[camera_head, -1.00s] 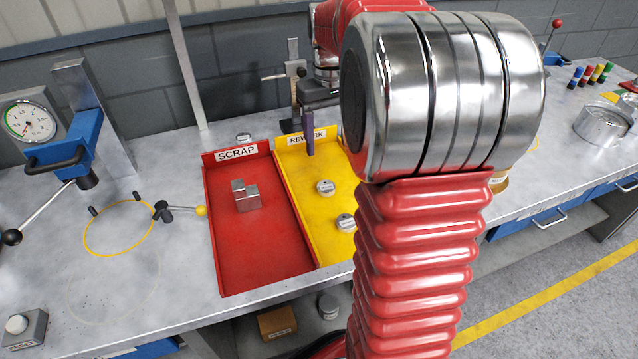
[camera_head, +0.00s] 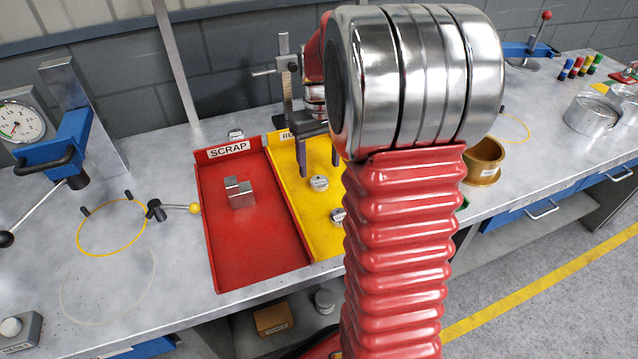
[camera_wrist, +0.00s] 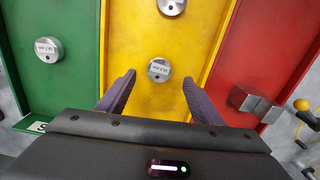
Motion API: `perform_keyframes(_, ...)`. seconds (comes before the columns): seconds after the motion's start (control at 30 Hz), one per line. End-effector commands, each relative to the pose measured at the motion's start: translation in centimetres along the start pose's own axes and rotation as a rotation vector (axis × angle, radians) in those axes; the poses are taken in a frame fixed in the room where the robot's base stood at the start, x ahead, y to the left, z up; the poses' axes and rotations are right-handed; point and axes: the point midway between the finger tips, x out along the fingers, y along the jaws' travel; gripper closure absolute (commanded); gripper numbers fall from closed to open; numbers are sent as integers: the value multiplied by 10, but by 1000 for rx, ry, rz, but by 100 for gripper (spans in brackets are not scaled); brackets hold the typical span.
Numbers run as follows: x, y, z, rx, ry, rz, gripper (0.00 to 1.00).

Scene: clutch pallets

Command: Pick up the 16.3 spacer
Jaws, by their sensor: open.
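Two round metal spacers lie in the yellow REWORK tray (camera_head: 318,240). The rear spacer (camera_head: 319,183) is centred in the wrist view (camera_wrist: 158,70); its label is too small to read surely. The second spacer (camera_head: 338,215) lies nearer the tray's front and also shows at the top of the wrist view (camera_wrist: 171,6). Another labelled spacer (camera_wrist: 48,49) lies in the green tray (camera_wrist: 75,85). I cannot tell for certain which is 16.3. My gripper (camera_wrist: 158,78) is open and empty above the yellow tray, its fingers either side of the rear spacer and apart from it.
The red SCRAP tray (camera_head: 255,265), holding a stepped metal block (camera_head: 239,193), adjoins the yellow one. A metal stand (camera_head: 286,75) rises behind. A brass cup (camera_head: 484,162) stands right of my arm, which hides the green tray's area. A dial gauge (camera_head: 22,122) is left.

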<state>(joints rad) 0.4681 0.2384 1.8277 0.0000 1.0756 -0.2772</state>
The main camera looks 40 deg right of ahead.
Motion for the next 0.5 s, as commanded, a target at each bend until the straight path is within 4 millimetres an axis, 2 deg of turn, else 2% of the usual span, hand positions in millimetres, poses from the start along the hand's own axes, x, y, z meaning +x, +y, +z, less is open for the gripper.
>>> perform_keyframes(0.37,3,0,0,-1,0,0,40)
perform_keyframes(0.5,14,0,0,-1,-3,-1,40)
